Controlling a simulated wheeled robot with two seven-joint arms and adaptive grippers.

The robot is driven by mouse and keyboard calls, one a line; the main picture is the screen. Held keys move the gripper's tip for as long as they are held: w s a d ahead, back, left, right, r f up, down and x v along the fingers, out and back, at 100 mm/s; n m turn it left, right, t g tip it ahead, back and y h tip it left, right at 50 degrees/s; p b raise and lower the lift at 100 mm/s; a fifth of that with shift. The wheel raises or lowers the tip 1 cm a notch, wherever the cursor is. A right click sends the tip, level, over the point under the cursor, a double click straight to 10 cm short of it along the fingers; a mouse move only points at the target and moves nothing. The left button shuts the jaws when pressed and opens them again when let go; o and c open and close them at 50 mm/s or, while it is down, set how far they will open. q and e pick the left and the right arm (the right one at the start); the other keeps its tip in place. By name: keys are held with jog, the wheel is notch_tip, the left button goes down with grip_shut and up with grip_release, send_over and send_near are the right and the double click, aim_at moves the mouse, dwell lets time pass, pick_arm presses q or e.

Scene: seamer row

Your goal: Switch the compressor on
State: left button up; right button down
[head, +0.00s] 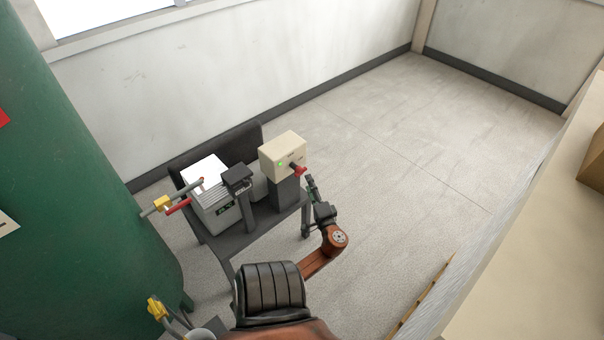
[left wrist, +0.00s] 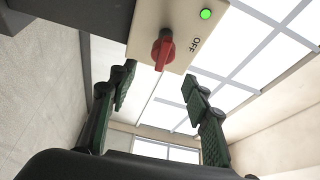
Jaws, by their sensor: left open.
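A cream switch box (head: 281,152) stands on a dark post on the grey stand. Its front carries a red rotary knob (head: 299,170) and a lit green lamp (head: 281,164). In the left wrist view the red knob (left wrist: 163,49) shows close up, with the lit green lamp (left wrist: 206,14) and the word OFF (left wrist: 195,44) on the cream face. My left gripper (head: 310,180) is open in front of the box; in the wrist view its fingers (left wrist: 160,74) spread to either side of the knob's line, apparently short of it. My right gripper is not in view.
A white-topped unit with a display (head: 213,215) and a small dark box on a post (head: 237,178) stand left of the switch box. A big green tank (head: 85,190) is at far left. A beige surface (head: 540,220) lies at right. Floor between is clear.

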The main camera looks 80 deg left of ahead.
aim_at(302, 173)
pick_arm(q)
jog(key=a, duration=0.2)
jog(key=s+a, duration=0.1)
jog(key=a, duration=0.2)
jog(key=s+a+b, duration=0.1)
jog(key=a, duration=0.1)
jog(key=shift+a+r, duration=0.15)
jog(key=shift+a, duration=0.1)
jog(key=shift+c, duration=0.3)
